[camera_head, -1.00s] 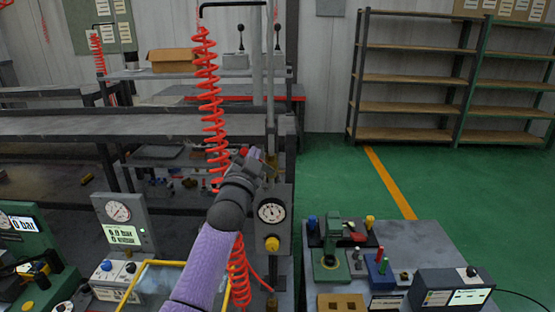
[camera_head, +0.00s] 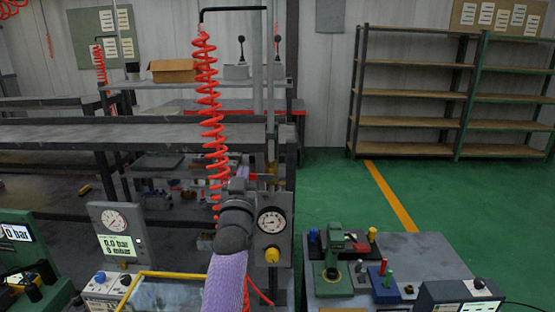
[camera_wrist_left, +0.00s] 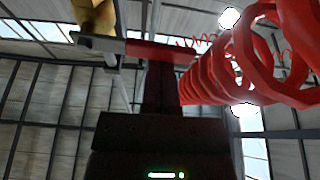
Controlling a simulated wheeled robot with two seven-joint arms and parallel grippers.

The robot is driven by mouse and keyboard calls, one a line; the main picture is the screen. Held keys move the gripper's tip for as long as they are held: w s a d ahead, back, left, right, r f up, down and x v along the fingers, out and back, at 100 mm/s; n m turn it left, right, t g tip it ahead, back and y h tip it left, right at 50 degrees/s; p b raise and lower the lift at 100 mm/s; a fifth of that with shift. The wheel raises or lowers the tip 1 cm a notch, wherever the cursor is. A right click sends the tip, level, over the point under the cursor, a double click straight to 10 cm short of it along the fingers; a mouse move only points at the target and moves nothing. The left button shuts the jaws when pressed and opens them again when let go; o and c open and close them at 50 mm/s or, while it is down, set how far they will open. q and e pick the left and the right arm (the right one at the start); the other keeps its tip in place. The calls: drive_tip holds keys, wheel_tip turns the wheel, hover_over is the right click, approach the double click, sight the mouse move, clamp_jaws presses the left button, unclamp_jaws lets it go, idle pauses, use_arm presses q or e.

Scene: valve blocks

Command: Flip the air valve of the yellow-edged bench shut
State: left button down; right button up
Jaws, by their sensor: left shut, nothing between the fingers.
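The air valve's brass body (camera_wrist_left: 95,15) is at the top left of the left wrist view. Its lever (camera_wrist_left: 155,50), grey metal with a red grip, reaches right from it, across the tips of my left gripper (camera_wrist_left: 168,72). I cannot tell whether they touch. In the head view my left gripper (camera_head: 240,180) is beside the vertical pipe, shut and empty, and partly hidden by my wrist. A narrow brass part (camera_head: 271,172) shows on the pipe, above a gauge panel (camera_head: 271,222) with a yellow knob. My right gripper is out of view.
A red coiled hose (camera_head: 210,95) hangs close to my left wrist; it fills the right of the wrist view (camera_wrist_left: 260,65). A yellow-edged frame (camera_head: 180,275) is at lower left. A grey bench (camera_head: 425,255) with fixtures stands at right. Green floor (camera_head: 340,190) beyond it is clear.

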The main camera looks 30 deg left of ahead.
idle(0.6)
use_arm(q)
wheel_tip(320, 180, up, 4)
drive_tip(key=p, duration=0.4)
drive_tip(key=b+v, duration=0.1)
drive_tip(key=v, duration=0.9)
